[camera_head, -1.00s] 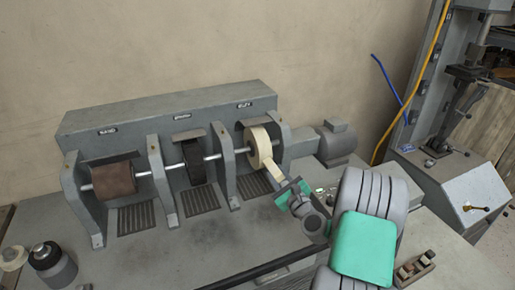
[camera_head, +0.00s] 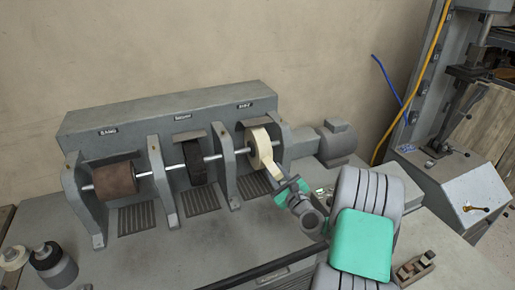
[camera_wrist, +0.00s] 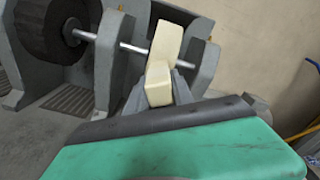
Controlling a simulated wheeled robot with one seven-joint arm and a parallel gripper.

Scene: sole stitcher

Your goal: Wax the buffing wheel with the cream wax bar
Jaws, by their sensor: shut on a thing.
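The cream buffing wheel (camera_head: 258,145) sits on the shaft at the right end of the grey machine. It also shows in the wrist view (camera_wrist: 167,42). My gripper (camera_head: 287,188) is at the wheel's front right side, shut on the cream wax bar (camera_wrist: 158,84). In the head view the bar's tip (camera_head: 273,169) meets or nearly meets the wheel's lower front edge. In the wrist view the bar overlaps the wheel's lower part; I cannot tell whether they touch. The gripper's jaws hide the rear of the bar.
A brown sanding drum (camera_head: 114,177) and a dark brush wheel (camera_head: 195,162) share the shaft, between upright grey brackets (camera_head: 165,180). A motor (camera_head: 336,143) stands at the right. Dark jars (camera_head: 53,262) stand at front left. A small wooden block (camera_head: 414,266) lies at front right.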

